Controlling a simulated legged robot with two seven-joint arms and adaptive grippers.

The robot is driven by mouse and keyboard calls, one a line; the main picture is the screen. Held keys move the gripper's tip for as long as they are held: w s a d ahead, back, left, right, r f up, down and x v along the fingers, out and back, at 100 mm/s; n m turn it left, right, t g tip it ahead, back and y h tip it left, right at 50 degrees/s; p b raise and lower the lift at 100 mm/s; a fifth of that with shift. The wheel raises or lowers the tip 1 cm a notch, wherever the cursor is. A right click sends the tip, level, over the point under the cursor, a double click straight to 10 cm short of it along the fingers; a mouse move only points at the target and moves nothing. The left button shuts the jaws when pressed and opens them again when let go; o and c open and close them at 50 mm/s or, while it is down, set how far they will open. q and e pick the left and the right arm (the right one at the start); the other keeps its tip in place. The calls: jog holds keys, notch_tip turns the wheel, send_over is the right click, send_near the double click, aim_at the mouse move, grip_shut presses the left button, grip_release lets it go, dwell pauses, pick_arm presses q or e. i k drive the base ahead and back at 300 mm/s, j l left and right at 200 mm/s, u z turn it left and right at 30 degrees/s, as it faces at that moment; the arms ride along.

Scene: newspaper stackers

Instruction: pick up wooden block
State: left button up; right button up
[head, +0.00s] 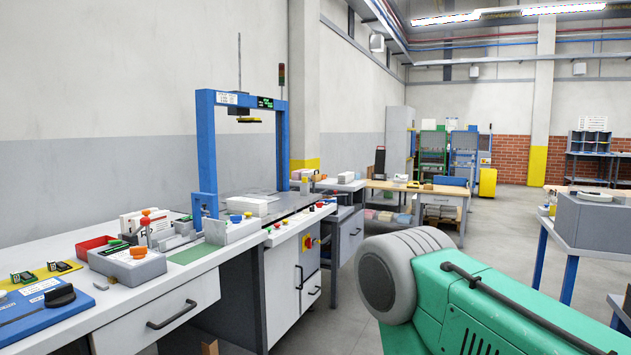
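No wooden block can be made out with certainty. A small brown piece (210,347) shows at the bottom edge, low beside the workbench; it is cut off and I cannot tell what it is. A green and grey link of my own arm fills the lower right of the head view. No fingers of either gripper are in view.
A white workbench (178,309) with a drawer runs along the left, carrying a red bin (96,247) and a blue frame machine (205,150). A wooden-topped table (450,190) stands farther back. Grey floor lies between.

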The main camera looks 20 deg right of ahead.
aim_at(317, 177)
jog(key=i+l+z, duration=0.8)
jog(key=i+z, duration=0.15)
jog(key=i, duration=0.2)
jog(key=i+z, duration=0.35)
jog(key=i, duration=2.05)
jog(key=i+l, duration=0.1)
jog(key=i, duration=0.55)
jog(key=i+l+u, duration=0.1)
jog(key=i, duration=0.55)
jog(key=i+l, duration=0.2)
jog(key=i, duration=0.45)
